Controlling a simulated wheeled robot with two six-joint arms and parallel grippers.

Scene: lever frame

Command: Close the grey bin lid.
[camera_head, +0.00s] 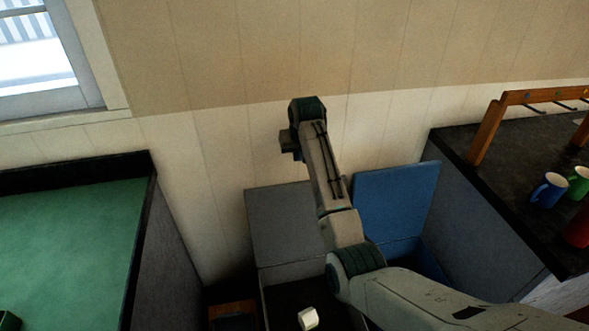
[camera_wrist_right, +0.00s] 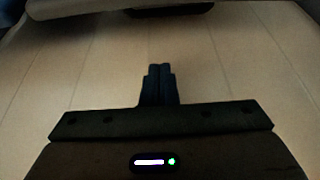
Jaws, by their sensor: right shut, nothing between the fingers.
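The grey bin lid (camera_head: 278,225) stands open, raised at the back of the grey bin (camera_head: 288,272) near the wall. The bin is open at the top with a dark inside, and a small white object (camera_head: 308,318) shows in it. My right arm crosses in front of the lid's right side and hides part of it. My right gripper (camera_head: 289,146) is above the lid, in front of the wall. In the right wrist view its fingers (camera_wrist_right: 158,82) are together with nothing between them, facing pale panelling. My left gripper is not in view.
A blue bin with a raised blue lid (camera_head: 395,200) stands right of the grey one, partly behind my arm. A dark counter (camera_head: 505,180) with a wooden rack (camera_head: 487,130) and several mugs is at right. A green-topped table (camera_head: 70,240) is at left.

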